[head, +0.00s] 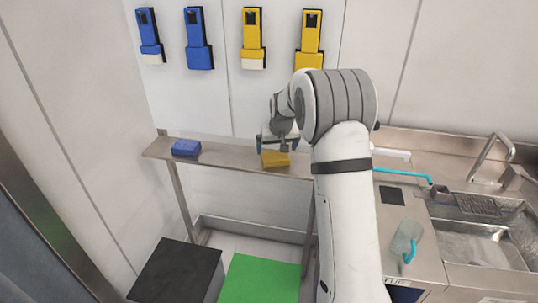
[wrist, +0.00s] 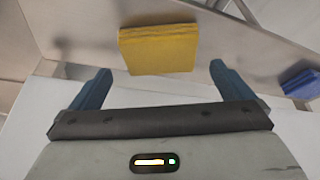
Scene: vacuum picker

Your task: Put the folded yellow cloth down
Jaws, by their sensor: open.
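The folded yellow cloth (head: 275,159) lies on the narrow metal shelf (head: 225,157), partly hidden by my gripper in the head view. In the wrist view the yellow cloth (wrist: 158,48) is ahead of my gripper, centred between the fingers and beyond their tips. My gripper (head: 275,145) is open, with its two blue fingers (wrist: 158,75) wide apart and nothing between them. I cannot tell the exact gap between the fingertips and the cloth.
A folded blue cloth (head: 186,148) lies on the shelf's left part. Blue and yellow holders (head: 252,38) hang on the wall above. A black box (head: 178,272) and a green surface (head: 262,279) are below. A counter with a sink (head: 486,245) and a clear jug (head: 406,240) is at right.

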